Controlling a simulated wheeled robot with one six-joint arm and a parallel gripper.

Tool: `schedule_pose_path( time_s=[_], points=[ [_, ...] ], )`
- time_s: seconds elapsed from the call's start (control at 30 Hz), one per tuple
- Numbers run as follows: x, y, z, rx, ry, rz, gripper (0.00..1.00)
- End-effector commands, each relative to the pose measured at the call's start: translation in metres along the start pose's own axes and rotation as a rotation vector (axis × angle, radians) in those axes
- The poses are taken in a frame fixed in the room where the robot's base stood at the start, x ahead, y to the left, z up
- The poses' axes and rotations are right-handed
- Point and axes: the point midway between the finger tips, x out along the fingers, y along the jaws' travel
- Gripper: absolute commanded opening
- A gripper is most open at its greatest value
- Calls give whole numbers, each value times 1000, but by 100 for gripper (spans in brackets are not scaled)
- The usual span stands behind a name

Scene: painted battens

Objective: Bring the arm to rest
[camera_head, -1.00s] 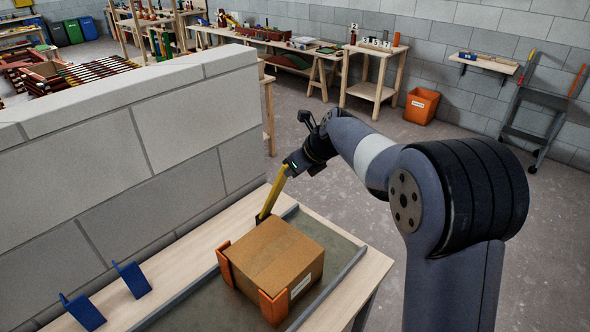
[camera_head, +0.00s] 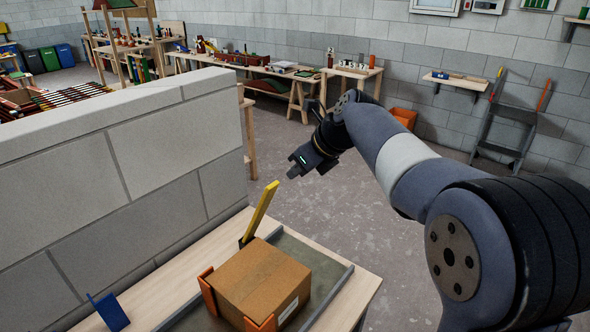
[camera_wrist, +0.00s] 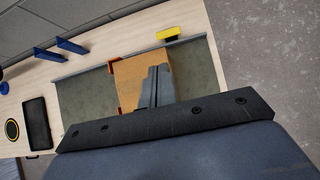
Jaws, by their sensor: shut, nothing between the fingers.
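My gripper (camera_head: 293,172) is shut and empty. In the head view it hangs in the air to the upper right of the cardboard box, apart from the bench. In the wrist view its shut fingers (camera_wrist: 155,88) overlap the box (camera_wrist: 128,72). A yellow batten (camera_head: 260,210) stands tilted in a dark holder on the bench, behind the box and left of my gripper. It shows from above in the wrist view (camera_wrist: 168,33). My arm reaches in from the right side of the head view.
The cardboard box (camera_head: 262,279) sits between orange corner pieces on a grey tray with raised edges. Blue brackets (camera_wrist: 71,46) stand on the wooden bench. A low block wall (camera_head: 120,165) runs behind the bench. Open floor (camera_head: 400,270) lies to the right.

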Motion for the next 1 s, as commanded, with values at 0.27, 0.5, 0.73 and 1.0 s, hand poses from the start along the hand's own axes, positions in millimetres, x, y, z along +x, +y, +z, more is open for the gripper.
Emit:
schedule_pose_path(
  time_s=[0.27,0.5,0.73,1.0],
  points=[
    [20,0,3,-1,-2,1,0],
    [61,1,11,-2,-12,-2,0],
    [87,1,16,-4,-21,-8,0],
    [93,0,16,-4,-24,-10,0]
  ],
)
